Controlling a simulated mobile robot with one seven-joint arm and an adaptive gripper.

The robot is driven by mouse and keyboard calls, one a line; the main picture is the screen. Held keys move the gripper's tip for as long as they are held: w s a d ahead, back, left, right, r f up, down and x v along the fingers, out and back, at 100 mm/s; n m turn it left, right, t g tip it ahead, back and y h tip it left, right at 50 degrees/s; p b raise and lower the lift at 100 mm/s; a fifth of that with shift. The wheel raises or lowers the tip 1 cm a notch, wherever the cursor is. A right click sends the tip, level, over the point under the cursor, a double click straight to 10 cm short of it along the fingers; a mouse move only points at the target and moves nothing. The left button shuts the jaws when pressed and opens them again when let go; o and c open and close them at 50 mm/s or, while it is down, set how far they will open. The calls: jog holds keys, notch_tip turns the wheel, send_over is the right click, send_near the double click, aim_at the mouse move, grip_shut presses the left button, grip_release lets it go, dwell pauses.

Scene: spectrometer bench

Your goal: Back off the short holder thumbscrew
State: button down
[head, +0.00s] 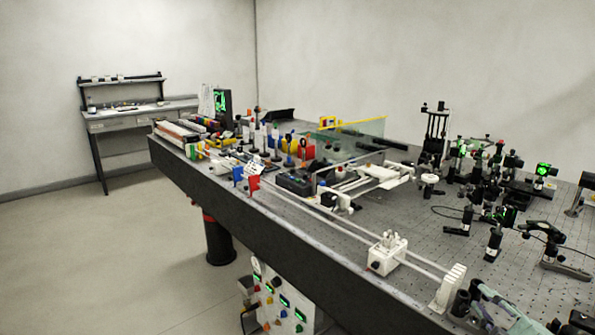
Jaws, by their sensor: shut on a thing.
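Two white holders sit along the pale double rail (345,220) near the table's front edge. One is a white block (390,254) with small upright knobs on top and a small dark knob low on its front face. The other is a white ribbed block (450,288) at the rail's right end. I cannot tell which of these, if either, is the short holder, and no thumbscrew can be made out clearly at this size.
The perforated optics table (420,215) carries several dark optical mounts (490,185) at right. Coloured bottles (305,148) and a clear panel (360,135) stand at the far left. The floor (90,265) at left is clear.

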jog(key=shift+a+f+p, duration=0.3)
jog(key=shift+a+f, duration=0.05)
jog(key=shift+a, duration=0.2)
jog(key=shift+s+d+r, duration=0.1)
jog(key=shift+s+d, duration=0.15)
jog(key=shift+s, duration=0.75)
jog(key=shift+s+d+r, duration=0.1)
jog(key=shift+s+d, duration=0.2)
jog(key=shift+s, duration=0.65)
jog(key=shift+s+d, duration=0.25)
jog(key=shift+s, duration=0.75)
